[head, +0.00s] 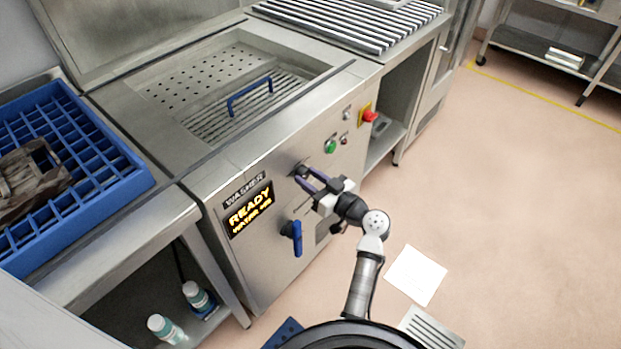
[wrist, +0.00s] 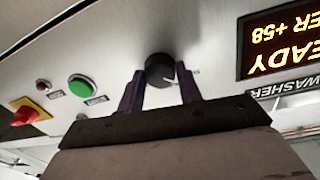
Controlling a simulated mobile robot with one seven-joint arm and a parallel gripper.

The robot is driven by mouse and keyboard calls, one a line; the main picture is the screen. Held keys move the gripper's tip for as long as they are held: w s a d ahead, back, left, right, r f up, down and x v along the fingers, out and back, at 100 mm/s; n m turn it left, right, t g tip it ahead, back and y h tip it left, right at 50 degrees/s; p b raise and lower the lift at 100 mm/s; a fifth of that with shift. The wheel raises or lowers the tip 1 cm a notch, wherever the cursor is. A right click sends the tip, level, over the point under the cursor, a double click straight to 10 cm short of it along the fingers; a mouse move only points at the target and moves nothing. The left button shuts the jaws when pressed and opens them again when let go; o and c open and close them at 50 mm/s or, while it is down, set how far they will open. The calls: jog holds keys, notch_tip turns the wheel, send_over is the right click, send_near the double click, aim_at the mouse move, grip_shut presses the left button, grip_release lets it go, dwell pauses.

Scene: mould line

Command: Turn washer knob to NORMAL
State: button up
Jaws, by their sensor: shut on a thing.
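The washer (head: 285,155) is a steel machine with a front panel. Its black round knob (wrist: 160,70) shows in the wrist view with a pale pointer line, and in the head view the knob (head: 299,170) is partly hidden by my gripper. My gripper (head: 305,175) reaches the panel from the right and is shut on the knob, one finger on each side. The fingers also show in the wrist view (wrist: 160,84). The display (head: 249,209) reads READY. The setting marks around the knob are too small to read.
A green button (head: 330,146) and a red switch on a yellow plate (head: 367,115) sit right of the knob. A blue lever handle (head: 297,238) hangs below it. A blue rack (head: 125,165) stands on the left bench. Open floor (head: 500,200) lies to the right.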

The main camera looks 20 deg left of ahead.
jog(key=m, duration=0.4)
jog(key=shift+m, duration=0.4)
jog(key=m, duration=0.4)
jog(key=shift+p, duration=0.35)
jog(key=shift+m, duration=0.4)
jog(key=o, duration=1)
jog(key=b+v, duration=0.3)
jog(key=v, duration=1.1)
jog(key=shift+w+r, duration=0.15)
jog(key=shift+r, duration=0.2)
